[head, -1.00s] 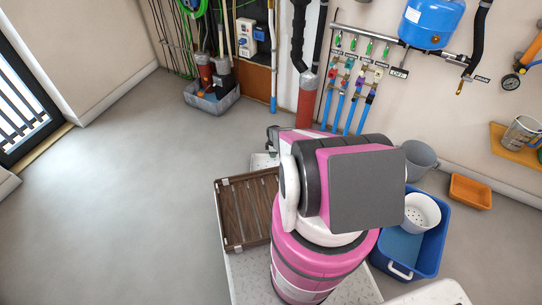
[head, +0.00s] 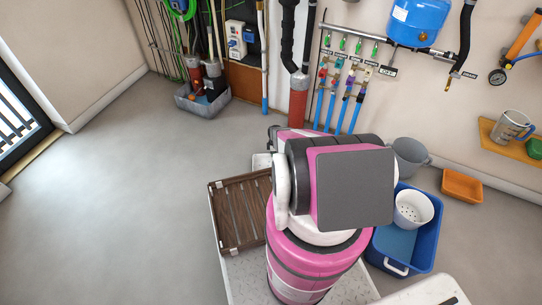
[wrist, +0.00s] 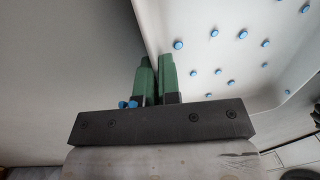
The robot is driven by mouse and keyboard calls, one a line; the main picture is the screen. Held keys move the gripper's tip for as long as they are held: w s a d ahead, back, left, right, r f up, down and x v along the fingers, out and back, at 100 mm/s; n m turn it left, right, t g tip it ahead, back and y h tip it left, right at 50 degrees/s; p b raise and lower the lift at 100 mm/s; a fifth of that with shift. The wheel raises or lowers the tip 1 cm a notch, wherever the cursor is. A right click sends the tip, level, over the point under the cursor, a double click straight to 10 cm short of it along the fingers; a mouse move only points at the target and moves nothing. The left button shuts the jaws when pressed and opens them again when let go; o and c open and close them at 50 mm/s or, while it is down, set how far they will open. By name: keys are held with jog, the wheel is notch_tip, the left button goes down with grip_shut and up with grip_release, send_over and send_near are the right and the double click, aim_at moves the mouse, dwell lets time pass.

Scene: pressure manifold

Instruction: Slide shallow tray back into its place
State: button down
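A white shallow tray with raised walls and several blue studs inside (wrist: 235,60) fills the upper right of the wrist view. My gripper (wrist: 157,65) has two green fingers, drawn close together at the tray's near wall. The wall's edge runs down between the fingertips, and they appear pinched on it. In the head view, my pink and grey arm hides the gripper. A small piece of a white object (head: 261,161) shows behind the arm, but I cannot tell whether it is this tray.
A brown slatted tray (head: 238,212) lies left of my arm. A blue tub (head: 425,250) holding a white perforated pot (head: 413,209) stands at right, near a grey bucket (head: 409,157) and an orange bin (head: 462,185). Valves and pipes line the wall. The left floor is clear.

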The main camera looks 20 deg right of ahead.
jog(key=shift+d, duration=0.35)
jog(key=shift+s+d, duration=0.15)
jog(key=shift+d, duration=1.35)
jog(key=shift+s+d, duration=0.1)
jog(key=shift+d, duration=1.4)
jog(key=shift+s+d, duration=0.2)
jog(key=shift+d, duration=2.8)
jog(key=shift+d, duration=0.1)
jog(key=shift+s+d, duration=0.2)
jog(key=shift+d, duration=2.65)
jog(key=shift+d, duration=0.1)
jog(key=shift+s+d, duration=0.2)
jog(key=shift+d, duration=2.7)
